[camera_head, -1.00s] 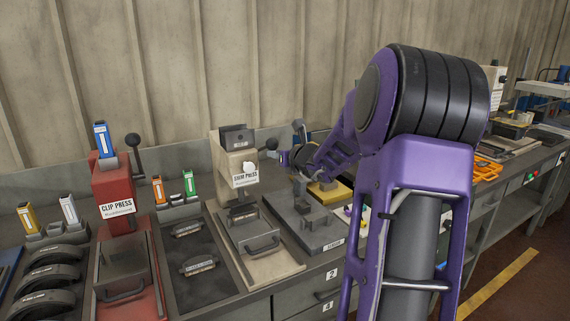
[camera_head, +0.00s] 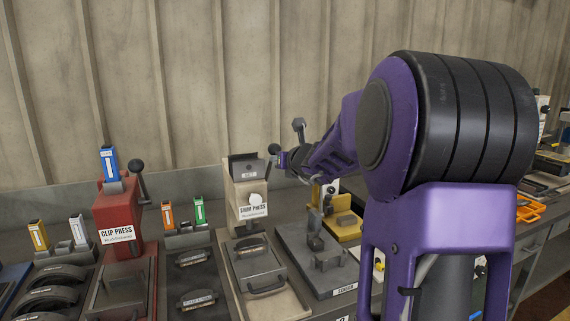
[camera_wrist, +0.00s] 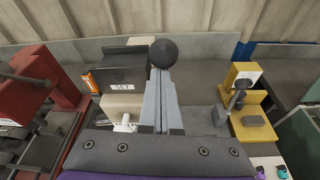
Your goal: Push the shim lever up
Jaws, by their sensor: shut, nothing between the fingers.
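The shim press (camera_head: 240,196) is a beige upright stand with a dark top box and a "SHIM PRESS" label. In the wrist view its dark top box (camera_wrist: 108,75) is left of my fingers. The shim lever's black ball knob (camera_head: 274,149) is at the right of the press, about level with its top edge. My gripper (camera_head: 283,160) is shut and empty, just right of and below the knob. In the wrist view the knob (camera_wrist: 163,53) shows at the tips of my closed fingers (camera_wrist: 160,75). Contact is hard to tell. The lever rod is mostly hidden.
The red clip press (camera_head: 117,215) with its own black-knobbed lever stands to the left. Blue, orange, green, white and yellow dispensers stand along the bench. A grey sensor fixture (camera_head: 325,262) and a yellow station (camera_head: 347,228) are to the right. The wall is close behind.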

